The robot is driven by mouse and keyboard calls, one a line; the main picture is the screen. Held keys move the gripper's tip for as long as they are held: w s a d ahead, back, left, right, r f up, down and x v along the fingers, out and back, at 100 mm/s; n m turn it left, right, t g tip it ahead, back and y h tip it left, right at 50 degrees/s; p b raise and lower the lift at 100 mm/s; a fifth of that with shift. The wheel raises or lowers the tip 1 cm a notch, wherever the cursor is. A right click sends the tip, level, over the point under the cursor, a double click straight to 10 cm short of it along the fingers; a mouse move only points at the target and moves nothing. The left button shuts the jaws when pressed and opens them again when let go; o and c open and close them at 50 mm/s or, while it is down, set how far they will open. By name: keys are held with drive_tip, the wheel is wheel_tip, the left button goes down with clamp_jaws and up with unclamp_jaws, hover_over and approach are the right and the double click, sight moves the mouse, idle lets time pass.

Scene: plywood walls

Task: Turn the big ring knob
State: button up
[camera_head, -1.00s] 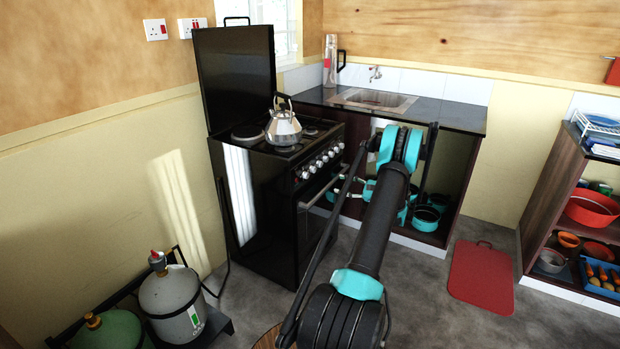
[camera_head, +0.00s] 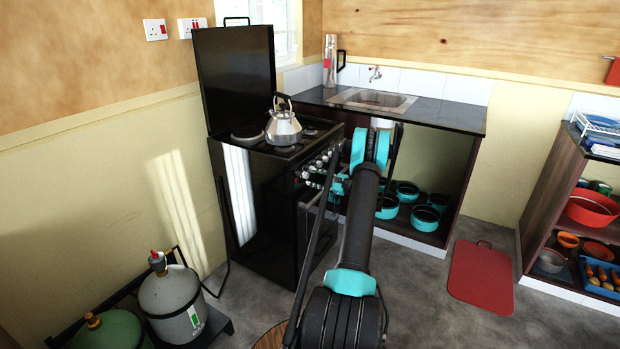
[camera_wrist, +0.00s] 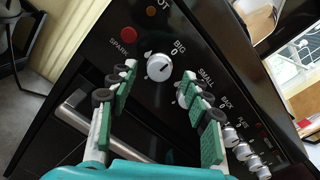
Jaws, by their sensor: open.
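The big ring knob (camera_wrist: 159,67) is a silver knob under the label "BIG" on the black stove front in the wrist view. My gripper (camera_wrist: 160,84) is open, with its green-padded fingers on either side of the line toward this knob. The knob shows between and just beyond the fingertips, and nothing is held. I cannot tell whether a finger touches it. The small-ring knob by the label "SMALL" is partly hidden by the right finger. In the head view my gripper (camera_head: 318,178) is at the stove's knob row, partly hidden by my arm.
A steel kettle (camera_head: 283,127) stands on the stove top (camera_head: 262,146). More knobs (camera_wrist: 240,150) run down to the right in the wrist view. The oven handle (camera_wrist: 90,118) lies below the fingers. A sink counter (camera_head: 440,115) stands right of the stove.

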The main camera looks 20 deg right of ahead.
sight(306, 175)
drive_tip(key=shift+x, duration=1.35)
drive_tip(key=shift+c, duration=0.4)
clamp_jaws()
